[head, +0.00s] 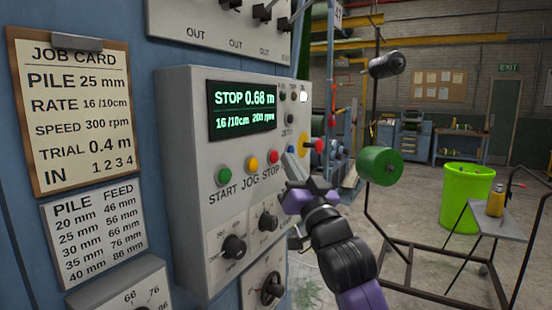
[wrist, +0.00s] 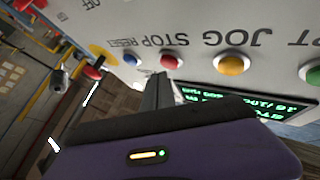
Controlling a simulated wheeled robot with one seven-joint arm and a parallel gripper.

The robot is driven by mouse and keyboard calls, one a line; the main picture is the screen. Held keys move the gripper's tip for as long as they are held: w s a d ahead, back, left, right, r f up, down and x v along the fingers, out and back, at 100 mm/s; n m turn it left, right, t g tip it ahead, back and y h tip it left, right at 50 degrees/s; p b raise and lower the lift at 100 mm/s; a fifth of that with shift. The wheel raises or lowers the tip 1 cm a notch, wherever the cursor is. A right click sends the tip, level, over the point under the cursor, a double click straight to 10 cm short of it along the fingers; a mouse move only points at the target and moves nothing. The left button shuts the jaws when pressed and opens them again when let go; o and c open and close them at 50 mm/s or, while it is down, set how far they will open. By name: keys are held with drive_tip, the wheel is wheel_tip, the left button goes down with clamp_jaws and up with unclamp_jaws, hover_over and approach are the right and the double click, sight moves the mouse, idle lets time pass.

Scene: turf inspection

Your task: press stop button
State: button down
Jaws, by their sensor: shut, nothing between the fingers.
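The red STOP button (head: 273,157) is on the grey control panel (head: 185,130), right of the yellow JOG button (head: 253,164) and green START button (head: 223,174). In the wrist view, the picture is upside down and the STOP button (wrist: 172,56) is right at the fingertips. My gripper (head: 290,162) is shut and empty, its narrow tips just right of the STOP button in the head view. In the wrist view my gripper (wrist: 163,74) reaches the button's lower edge; I cannot tell whether it touches. The display (head: 242,108) reads STOP 0.68 m, 16/10cm 200 rpm.
A blue button (wrist: 131,60) labelled RESET and a larger red button (wrist: 93,71) by a yellow plate sit beside STOP. Knobs (head: 234,246) project below the buttons. A metal frame with a green roller (head: 380,165) stands right of my arm. Floor farther right is partly open.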

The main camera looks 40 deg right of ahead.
drive_tip(key=shift+s, duration=0.1)
drive_tip(key=shift+s+d+b, duration=0.15)
drive_tip(key=shift+s+d, duration=0.15)
drive_tip(key=shift+s, duration=0.5)
drive_tip(key=shift+s+d+b, duration=0.2)
drive_tip(key=shift+s+d, duration=0.1)
drive_tip(key=shift+s, duration=0.45)
drive_tip(key=shift+s+d+b, duration=0.15)
drive_tip(key=shift+s+d, duration=0.15)
drive_tip(key=shift+s, duration=0.5)
drive_tip(key=s+a+f+g, duration=0.1)
drive_tip(key=s+a+f, duration=0.45)
drive_tip(key=f, duration=0.35)
drive_tip(key=s+a+f+g, duration=0.1)
drive_tip(key=s+a+f, duration=0.4)
drive_tip(key=s+f, duration=0.25)
drive_tip(key=s+a+f, duration=0.5)
drive_tip(key=f, duration=0.4)
drive_tip(key=s+a+f+n+g+y, duration=0.2)
drive_tip(key=s+f, duration=0.4)
drive_tip(key=s, duration=0.4)
drive_tip(key=s+a+f+n+g+y, duration=0.3)
drive_tip(key=s+a+f+n+y, duration=0.1)
drive_tip(key=s, duration=0.6)
drive_tip(key=a+f+y, duration=0.1)
drive_tip(key=a+f, duration=0.1)
drive_tip(key=a, duration=0.1)
drive_tip(key=shift+a+f+g, duration=0.25)
drive_tip(key=shift+f+g, duration=0.05)
drive_tip(key=shift+f, duration=0.1)
